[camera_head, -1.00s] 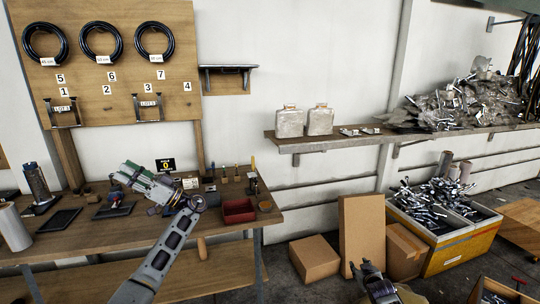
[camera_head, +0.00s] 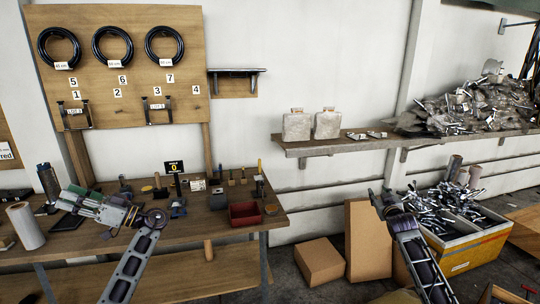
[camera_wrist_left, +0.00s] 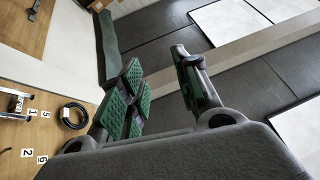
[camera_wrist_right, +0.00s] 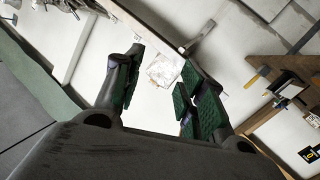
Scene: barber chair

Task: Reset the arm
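My left gripper (camera_head: 84,203) is at the left of the head view, in front of the wooden workbench (camera_head: 150,240) and pointing left. In the left wrist view its green-padded fingers (camera_wrist_left: 160,92) stand apart with nothing between them. My right gripper (camera_head: 379,196) is raised at the right of the head view, in front of the wall below the shelf. In the right wrist view its fingers (camera_wrist_right: 155,85) are spread apart and empty. Part of each gripper is foreshortened in the head view.
A pegboard (camera_head: 120,70) with coiled black hoses hangs above the workbench. A red bin (camera_head: 244,213) stands on the bench. A wall shelf (camera_head: 350,144) holds two canisters (camera_head: 297,126). Cardboard boxes (camera_head: 320,262) and a yellow crate (camera_head: 474,247) of metal parts stand on the floor at right.

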